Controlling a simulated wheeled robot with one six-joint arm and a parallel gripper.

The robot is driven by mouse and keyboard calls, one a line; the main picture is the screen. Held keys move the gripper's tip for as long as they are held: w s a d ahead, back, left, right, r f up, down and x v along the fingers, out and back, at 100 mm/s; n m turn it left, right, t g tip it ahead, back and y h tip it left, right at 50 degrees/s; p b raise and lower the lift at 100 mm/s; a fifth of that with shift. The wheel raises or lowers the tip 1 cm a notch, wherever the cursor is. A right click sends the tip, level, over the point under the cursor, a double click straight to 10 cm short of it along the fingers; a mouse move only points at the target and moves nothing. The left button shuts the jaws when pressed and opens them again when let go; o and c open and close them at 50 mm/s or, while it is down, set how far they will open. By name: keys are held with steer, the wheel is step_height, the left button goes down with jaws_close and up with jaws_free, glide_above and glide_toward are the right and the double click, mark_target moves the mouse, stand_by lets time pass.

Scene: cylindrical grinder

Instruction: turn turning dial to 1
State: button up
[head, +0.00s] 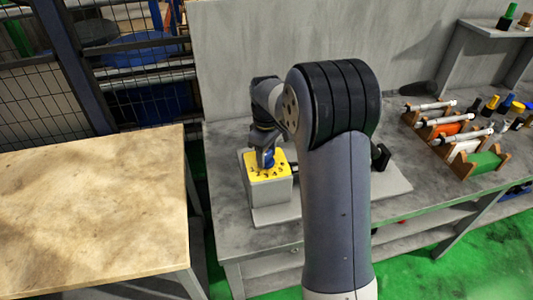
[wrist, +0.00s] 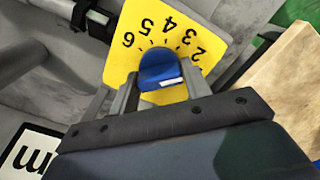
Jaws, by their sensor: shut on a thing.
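The turning dial (wrist: 160,68) is a blue knob on a yellow number plate (wrist: 125,48). The numbers 2 to 6 show around it in the wrist view; the 1 is not visible. A small white mark shows on the knob's lower right side. My gripper (wrist: 160,92) is shut on the dial, with one finger on each side of it. In the head view, my gripper (head: 266,152) reaches down onto the yellow plate (head: 252,172), which tops a grey box. The dial is mostly hidden there.
The grey box stands on a grey workbench (head: 228,218) against a wall. Racks (head: 485,165) with shafts and coloured handles lie at the right. A wooden table (head: 90,220) is at the left. A mesh fence (head: 40,105) stands behind it.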

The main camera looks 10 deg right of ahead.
mark_target(267, 153)
steer(key=shift+m+p, duration=0.5)
steer(key=shift+m, duration=2.3)
steer(key=o, duration=0.9)
steer(key=shift+o, duration=0.2)
step_height(267, 153, up, 11)
steer(key=shift+b, duration=0.3)
steer(key=shift+f, duration=0.15)
